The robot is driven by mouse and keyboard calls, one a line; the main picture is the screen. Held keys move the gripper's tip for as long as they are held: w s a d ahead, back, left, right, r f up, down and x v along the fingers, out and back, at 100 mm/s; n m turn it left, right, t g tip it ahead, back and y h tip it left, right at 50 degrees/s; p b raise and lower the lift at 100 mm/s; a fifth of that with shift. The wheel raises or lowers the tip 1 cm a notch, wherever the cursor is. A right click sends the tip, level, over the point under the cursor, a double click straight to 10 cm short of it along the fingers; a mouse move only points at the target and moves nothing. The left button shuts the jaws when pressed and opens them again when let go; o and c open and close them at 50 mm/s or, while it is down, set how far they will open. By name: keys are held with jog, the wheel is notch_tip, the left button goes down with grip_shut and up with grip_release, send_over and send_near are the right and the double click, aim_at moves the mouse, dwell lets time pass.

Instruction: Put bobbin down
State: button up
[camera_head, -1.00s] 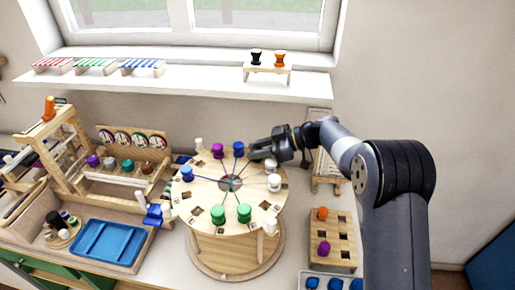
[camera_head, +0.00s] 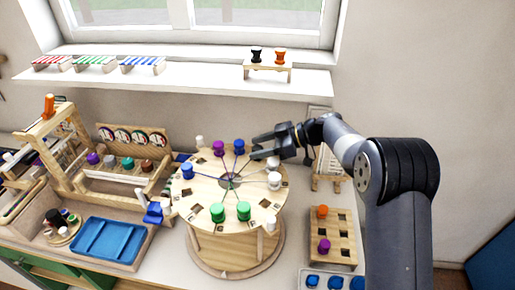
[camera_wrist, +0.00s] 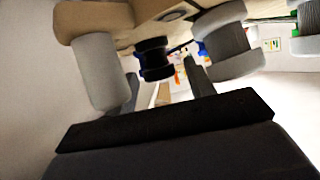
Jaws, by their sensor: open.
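My gripper (camera_head: 257,146) is open at the back right of the round wooden board (camera_head: 205,190). Its fingers point left, toward a blue bobbin (camera_head: 239,147) standing near the board's back edge. In the wrist view a dark blue bobbin (camera_wrist: 155,58) shows ahead between the fingers, apart from them. A purple bobbin (camera_head: 218,148) stands to the left of the blue one. White bobbins (camera_head: 274,181) stand on the right side, just below the gripper. Green bobbins (camera_head: 243,211) stand at the front, and another blue bobbin (camera_head: 187,172) at the left. Threads run toward the centre.
White pegs (camera_head: 199,142) stand around the board's rim. A wooden rack (camera_head: 335,238) with an orange and a purple bobbin is at the right. A blue tray (camera_head: 107,240) and a wooden frame (camera_head: 62,140) are at the left. A shelf (camera_head: 190,92) runs above, behind the gripper.

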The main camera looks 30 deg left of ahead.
aim_at(258, 147)
jog(key=b+v, duration=0.1)
jog(key=v, duration=1)
jog(key=shift+b, duration=0.3)
jog(key=p+x, duration=0.2)
jog(key=x, duration=1)
jog(key=shift+s, duration=0.15)
jog(key=shift+w+d+r, duration=0.1)
jog(key=shift+w+r, duration=0.1)
jog(key=shift+r, duration=0.75)
jog(key=shift+r+b, duration=0.3)
jog(key=shift+r, duration=0.4)
jog(key=shift+f, duration=0.15)
